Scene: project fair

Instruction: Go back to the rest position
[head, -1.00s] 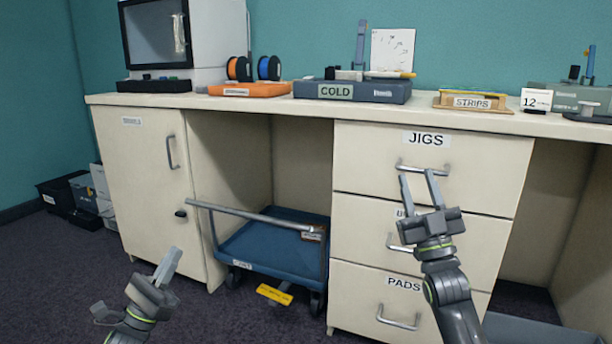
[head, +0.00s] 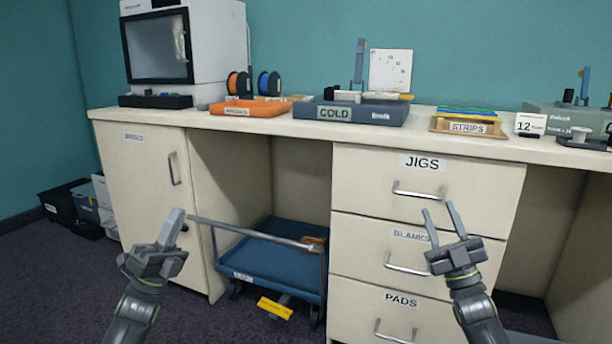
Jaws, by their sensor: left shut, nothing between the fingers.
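My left gripper (head: 176,216) is raised in front of the cabinet door at the left, its fingers together and pointing up, with nothing held. My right gripper (head: 441,208) is open and empty in front of the drawer stack, its two fingers apart and pointing up. I cannot tell the exact gap to the drawers. All the drawers look shut.
A blue cart (head: 265,268) with a grey push bar stands under the worktop between cabinet and drawers. The worktop (head: 300,128) carries a 3D printer (head: 215,50), an orange tray (head: 250,109), the COLD tray (head: 350,115) and the STRIPS holder (head: 468,127). Dark bins stand at the far left.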

